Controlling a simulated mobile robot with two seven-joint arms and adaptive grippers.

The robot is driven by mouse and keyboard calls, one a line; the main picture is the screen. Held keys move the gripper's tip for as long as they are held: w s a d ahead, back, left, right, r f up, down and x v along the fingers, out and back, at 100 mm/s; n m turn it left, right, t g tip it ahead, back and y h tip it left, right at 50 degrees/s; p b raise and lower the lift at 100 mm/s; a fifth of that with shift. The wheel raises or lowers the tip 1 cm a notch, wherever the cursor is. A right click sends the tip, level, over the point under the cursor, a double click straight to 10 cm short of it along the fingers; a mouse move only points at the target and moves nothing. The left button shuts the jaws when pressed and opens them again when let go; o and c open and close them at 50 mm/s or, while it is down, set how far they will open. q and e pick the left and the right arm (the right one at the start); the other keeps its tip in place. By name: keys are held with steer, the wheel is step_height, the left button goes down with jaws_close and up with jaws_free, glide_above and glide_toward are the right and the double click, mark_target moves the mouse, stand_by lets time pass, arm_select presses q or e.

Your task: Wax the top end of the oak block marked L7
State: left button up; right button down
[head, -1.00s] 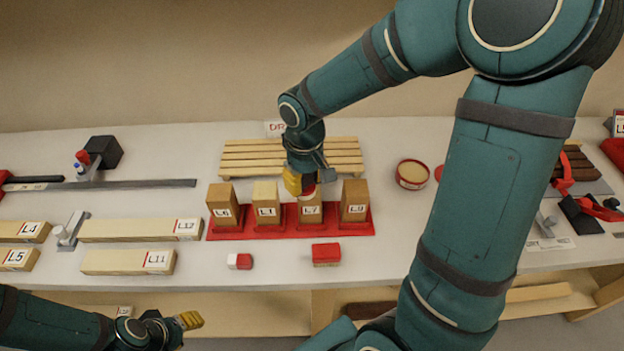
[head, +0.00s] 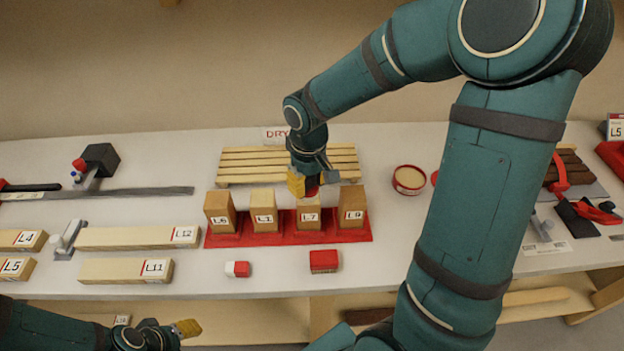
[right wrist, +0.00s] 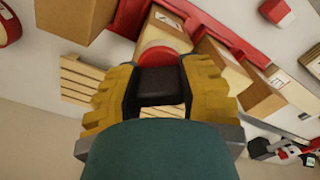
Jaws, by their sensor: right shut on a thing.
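The oak block marked L7 (head: 309,219) stands upright in the red rack (head: 222,241), third from the left. My right gripper (head: 308,183) is just above its top end, shut on a dark-handled applicator with a round red head (right wrist: 158,56). The red head is at the block's top, but I cannot tell whether it touches. The gripper hides part of that top end. An open round tin with pale wax (head: 409,180) stands right of the rack. My left gripper (head: 187,328) is low at the left, empty; its opening is unclear.
Blocks L6 (head: 220,213), L1 (head: 264,214) and L9 (head: 352,208) stand closely beside L7. A slatted drying rack (head: 236,168) lies behind. Boards L12 (head: 138,237) and L11 (head: 126,271) lie left.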

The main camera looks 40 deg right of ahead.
stand_by(0.3)
steer(key=shift+r+p, duration=2.35)
steer(key=shift+r, duration=0.65)
steer(key=shift+r+p, duration=1.2)
steer(key=shift+r, duration=0.35)
